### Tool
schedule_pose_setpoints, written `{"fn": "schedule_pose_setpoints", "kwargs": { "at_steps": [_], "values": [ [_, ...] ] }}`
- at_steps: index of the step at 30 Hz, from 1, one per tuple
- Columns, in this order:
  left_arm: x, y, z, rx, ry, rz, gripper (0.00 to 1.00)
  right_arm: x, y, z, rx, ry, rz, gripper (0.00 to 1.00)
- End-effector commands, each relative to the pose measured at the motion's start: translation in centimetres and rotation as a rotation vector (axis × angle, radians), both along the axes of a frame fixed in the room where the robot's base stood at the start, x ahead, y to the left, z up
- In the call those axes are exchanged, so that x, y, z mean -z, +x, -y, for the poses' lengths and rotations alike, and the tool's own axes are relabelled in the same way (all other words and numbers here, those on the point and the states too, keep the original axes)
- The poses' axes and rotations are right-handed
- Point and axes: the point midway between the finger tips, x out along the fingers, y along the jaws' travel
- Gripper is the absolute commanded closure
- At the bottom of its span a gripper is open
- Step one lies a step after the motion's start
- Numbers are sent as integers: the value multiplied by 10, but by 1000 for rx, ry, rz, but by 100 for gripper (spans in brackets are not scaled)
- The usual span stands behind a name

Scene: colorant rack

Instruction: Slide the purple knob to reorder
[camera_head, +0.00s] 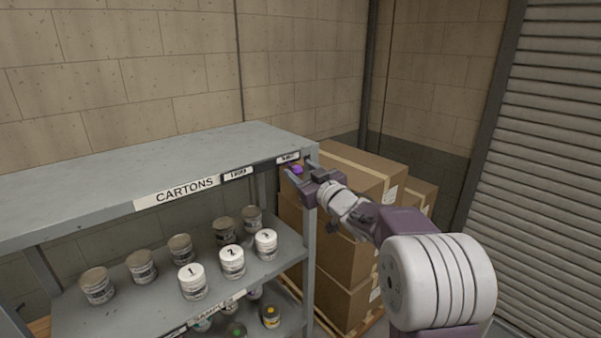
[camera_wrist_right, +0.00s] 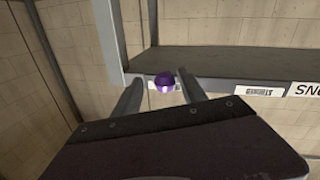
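The small purple knob (camera_head: 297,169) is at the right end of the rack's upper shelf edge, just below a small white label (camera_head: 287,157). My right gripper (camera_head: 299,174) is at the knob, its arm coming in from the right. In the right wrist view, which looks upside down, the knob (camera_wrist_right: 165,82) shows between the two spread fingers (camera_wrist_right: 159,91), nearer the picture-right finger. A gap shows on its left side; contact on the right cannot be told. A second small label (camera_head: 238,173) is farther left on the edge. My left gripper is not in view.
The grey rack's top shelf (camera_head: 140,167) carries a "CARTONS" label (camera_head: 175,194). Several lidded tubs stand on the shelf below, some numbered (camera_head: 232,261). Stacked cardboard boxes (camera_head: 345,250) stand right of the rack, close to my right arm. A roller shutter (camera_head: 545,170) is far right.

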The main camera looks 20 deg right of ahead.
Motion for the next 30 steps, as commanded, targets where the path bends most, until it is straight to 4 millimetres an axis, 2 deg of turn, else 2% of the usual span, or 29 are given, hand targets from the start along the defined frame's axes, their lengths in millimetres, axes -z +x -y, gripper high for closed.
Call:
{"fn": "schedule_pose_setpoints", "kwargs": {
  "at_steps": [5,12,16,21,30],
  "values": [
    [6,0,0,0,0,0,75,3,-9,2,1,-1,-1,51],
    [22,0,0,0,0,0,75,4,-61,11,3,-1,2,51],
    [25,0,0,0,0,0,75,2,-81,15,3,0,2,51],
    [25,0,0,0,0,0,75,1,-89,16,1,1,-1,51],
    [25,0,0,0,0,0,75,1,-88,16,0,1,-1,51]
  ]
}}
